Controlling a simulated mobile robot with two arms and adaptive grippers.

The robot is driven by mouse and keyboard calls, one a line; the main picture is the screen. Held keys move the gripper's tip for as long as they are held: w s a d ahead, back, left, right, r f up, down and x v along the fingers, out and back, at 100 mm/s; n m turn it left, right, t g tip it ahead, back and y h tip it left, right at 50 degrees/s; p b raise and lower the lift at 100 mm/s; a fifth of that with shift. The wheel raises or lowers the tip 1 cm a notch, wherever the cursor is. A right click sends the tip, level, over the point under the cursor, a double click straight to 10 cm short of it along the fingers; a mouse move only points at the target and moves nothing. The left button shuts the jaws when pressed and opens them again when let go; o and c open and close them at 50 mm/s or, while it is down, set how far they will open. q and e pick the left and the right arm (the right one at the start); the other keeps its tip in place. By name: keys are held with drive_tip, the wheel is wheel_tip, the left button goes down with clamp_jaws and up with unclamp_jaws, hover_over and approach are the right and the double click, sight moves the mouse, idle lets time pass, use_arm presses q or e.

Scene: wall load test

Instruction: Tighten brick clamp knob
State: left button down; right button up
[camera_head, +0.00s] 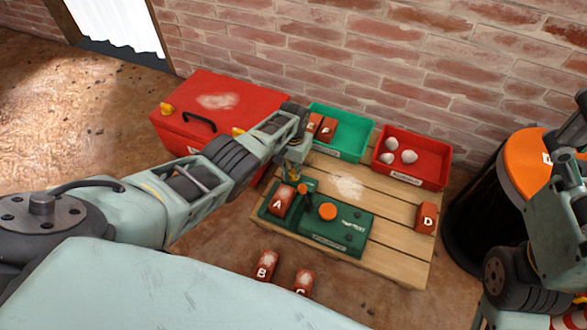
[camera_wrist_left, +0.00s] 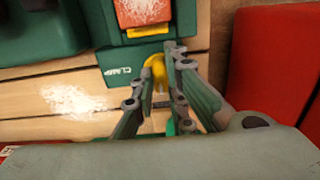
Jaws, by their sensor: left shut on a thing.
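A green test fixture (camera_head: 345,235) lies on the wooden pallet, with the red brick marked A (camera_head: 281,201) seated at its left end. The brick also shows at the top of the left wrist view (camera_wrist_left: 143,12). The yellow clamp knob (camera_wrist_left: 157,66) sits beside the green plate labelled CLAMP (camera_wrist_left: 122,70), at the brick's far side. My left gripper (camera_head: 293,172) reaches in from the left, with its fingers (camera_wrist_left: 163,76) shut around the yellow knob. The fingers partly hide the knob. Part of my right arm shows at the right edge; its gripper is out of view.
A red toolbox (camera_head: 215,103) stands left of the pallet (camera_head: 403,253). A green bin (camera_head: 350,138) with bricks and a red bin (camera_head: 425,172) with white balls stand along the brick wall. Brick D (camera_head: 426,218) lies at the right; bricks B (camera_head: 265,265) and C (camera_head: 304,281) lie in front.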

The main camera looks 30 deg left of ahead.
use_arm(q)
drive_tip(key=c, duration=1.8)
unclamp_jaws()
drive_tip(key=shift+o, duration=0.2)
wheel_tip(320, 180, up, 12)
